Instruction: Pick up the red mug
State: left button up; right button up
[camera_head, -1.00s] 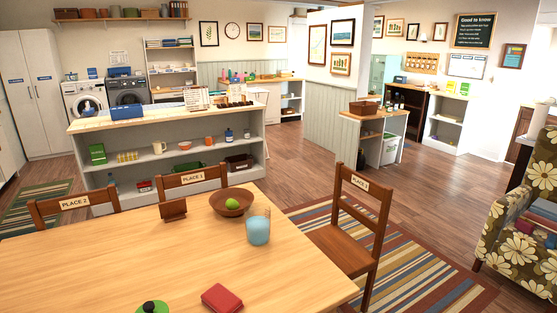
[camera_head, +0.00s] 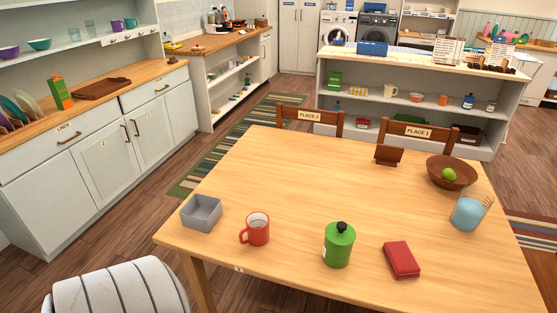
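The red mug (camera_head: 258,230) stands upright on the wooden table, near its front left part. Its handle points left and its inside looks pale. A grey square open box (camera_head: 201,212) sits to its left, and a green bottle with a black top (camera_head: 339,245) stands to its right. Neither of my grippers shows in the head view.
The wooden table (camera_head: 330,180) also bears a red box (camera_head: 401,259), a light blue cup (camera_head: 467,214), a brown bowl (camera_head: 452,172) with a green fruit and a small brown stand (camera_head: 389,155). Two chairs stand at its far side. A white striped rounded seat (camera_head: 118,290) is at lower left.

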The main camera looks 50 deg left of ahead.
aim_at(258, 224)
jog(key=u, duration=1.75)
